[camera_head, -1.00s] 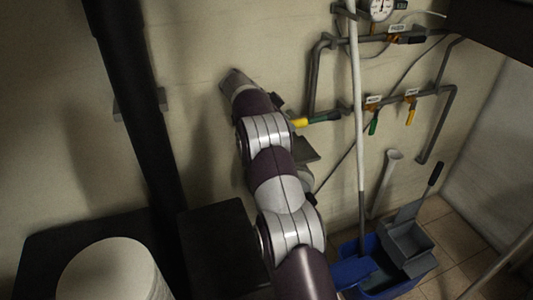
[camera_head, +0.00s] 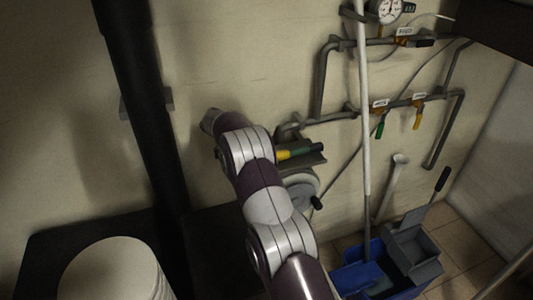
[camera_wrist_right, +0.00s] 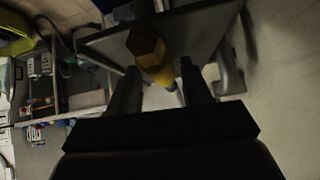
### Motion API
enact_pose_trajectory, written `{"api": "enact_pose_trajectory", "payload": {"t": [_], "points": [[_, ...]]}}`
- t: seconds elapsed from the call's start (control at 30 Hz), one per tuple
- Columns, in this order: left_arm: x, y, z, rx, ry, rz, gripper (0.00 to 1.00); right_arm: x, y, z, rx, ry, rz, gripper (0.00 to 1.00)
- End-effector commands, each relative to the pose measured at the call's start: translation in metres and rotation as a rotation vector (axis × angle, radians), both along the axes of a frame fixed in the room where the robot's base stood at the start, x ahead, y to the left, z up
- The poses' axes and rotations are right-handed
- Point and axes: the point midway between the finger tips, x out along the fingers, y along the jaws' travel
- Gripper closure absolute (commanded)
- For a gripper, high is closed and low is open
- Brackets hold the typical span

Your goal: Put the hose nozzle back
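The hose nozzle, with a yellow end and a green part, shows in the head view (camera_head: 288,154) just right of my right arm, at a dark flat wall bracket (camera_head: 316,161). In the right wrist view the yellow-brown nozzle (camera_wrist_right: 147,47) has a six-sided end and overlaps a grey plate. My right gripper (camera_wrist_right: 159,70) is open, its two fingers on either side of the nozzle with gaps visible. In the head view my arm hides that gripper. Whether the nozzle is fully seated cannot be told. My left gripper is out of view.
Grey pipes (camera_head: 320,85) with small valves and a gauge (camera_head: 388,11) run along the wall. A round grey object (camera_head: 300,190) is below the bracket. A pale pole (camera_head: 365,130), a blue mop bucket (camera_head: 350,280) and a black vertical pipe (camera_head: 145,105) stand nearby.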

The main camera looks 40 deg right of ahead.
Motion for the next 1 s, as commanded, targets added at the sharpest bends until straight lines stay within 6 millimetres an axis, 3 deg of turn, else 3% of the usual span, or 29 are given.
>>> {"api": "enact_pose_trajectory", "payload": {"t": [0.33,0.8,1.0], "points": [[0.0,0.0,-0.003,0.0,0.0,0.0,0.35,0.0,0.0,0.001,0.0,-0.001,-0.001,0.38],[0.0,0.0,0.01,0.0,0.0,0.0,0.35,0.02,0.069,0.078,-0.001,-0.001,0.001,0.38],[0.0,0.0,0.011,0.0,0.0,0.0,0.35,0.023,0.08,0.089,0.0,0.001,0.001,0.38]]}}
